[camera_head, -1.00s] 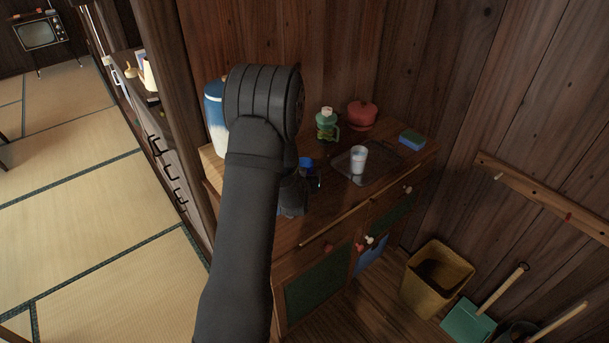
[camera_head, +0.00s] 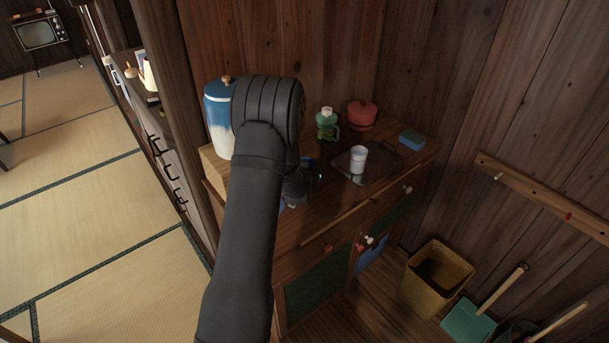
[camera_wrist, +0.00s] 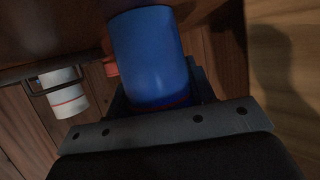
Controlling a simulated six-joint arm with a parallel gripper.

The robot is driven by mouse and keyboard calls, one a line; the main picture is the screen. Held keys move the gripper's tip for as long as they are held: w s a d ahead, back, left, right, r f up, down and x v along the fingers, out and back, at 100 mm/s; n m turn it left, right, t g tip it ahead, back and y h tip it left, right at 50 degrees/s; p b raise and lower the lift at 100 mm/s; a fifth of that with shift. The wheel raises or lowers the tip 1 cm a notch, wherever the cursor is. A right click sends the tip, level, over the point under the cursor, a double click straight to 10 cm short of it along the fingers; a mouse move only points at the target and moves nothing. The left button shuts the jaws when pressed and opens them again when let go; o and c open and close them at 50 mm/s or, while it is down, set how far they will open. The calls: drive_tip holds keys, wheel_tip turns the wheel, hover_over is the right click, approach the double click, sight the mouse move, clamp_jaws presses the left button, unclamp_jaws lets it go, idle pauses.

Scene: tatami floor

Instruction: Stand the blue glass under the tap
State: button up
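The blue glass (camera_wrist: 150,55) fills the upper middle of the wrist view, between the two fingers of my gripper (camera_wrist: 162,92). Whether the fingers press on it is unclear. In the head view my gripper (camera_head: 301,182) is over the left part of the cabinet top, and my arm hides most of the glass. A blue patch shows just below the gripper; I cannot tell for sure that it is the glass. A blue-and-white lidded water container (camera_head: 219,120) stands on a pale wooden box (camera_head: 213,165) behind my arm. Its tap is not visible.
A white cup (camera_head: 358,159) stands on a dark tray (camera_head: 385,166), also in the wrist view (camera_wrist: 64,95). Behind are a green bottle (camera_head: 327,125), a red pot (camera_head: 361,115) and a blue-green sponge (camera_head: 411,140).

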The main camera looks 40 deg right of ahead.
drive_tip(key=shift+c, duration=0.4)
drive_tip(key=shift+r, duration=0.45)
wheel_tip(320, 180, up, 4)
drive_tip(key=shift+f, duration=0.25)
drive_tip(key=s+d+r, duration=0.2)
drive_tip(key=s+r, duration=0.4)
drive_tip(key=s, duration=0.5)
drive_tip(key=s+a+f+n+t+y, duration=0.1)
drive_tip(key=s+a+f, duration=0.1)
drive_tip(key=a, duration=0.6)
drive_tip(key=s+a+f+n+t+y, duration=0.1)
drive_tip(key=s+a+f+n, duration=0.1)
drive_tip(key=a, duration=0.6)
drive_tip(key=s+a+f+n+t+y, duration=0.1)
drive_tip(key=s+a+f+y, duration=0.1)
drive_tip(key=a, duration=0.6)
drive_tip(key=shift+s+a+f, duration=0.25)
drive_tip(key=shift+s+f, duration=0.05)
drive_tip(key=shift+w+a+n, duration=0.15)
drive_tip(key=shift+w+n, duration=0.1)
drive_tip(key=shift+n, duration=0.05)
drive_tip(key=w+d, duration=0.2)
drive_tip(key=w, duration=0.3)
drive_tip(key=w+d, duration=0.2)
drive_tip(key=w, duration=0.3)
drive_tip(key=w+d, duration=0.2)
drive_tip(key=w, duration=0.4)
drive_tip(key=shift+d, duration=0.3)
drive_tip(key=shift+f, duration=1.7)
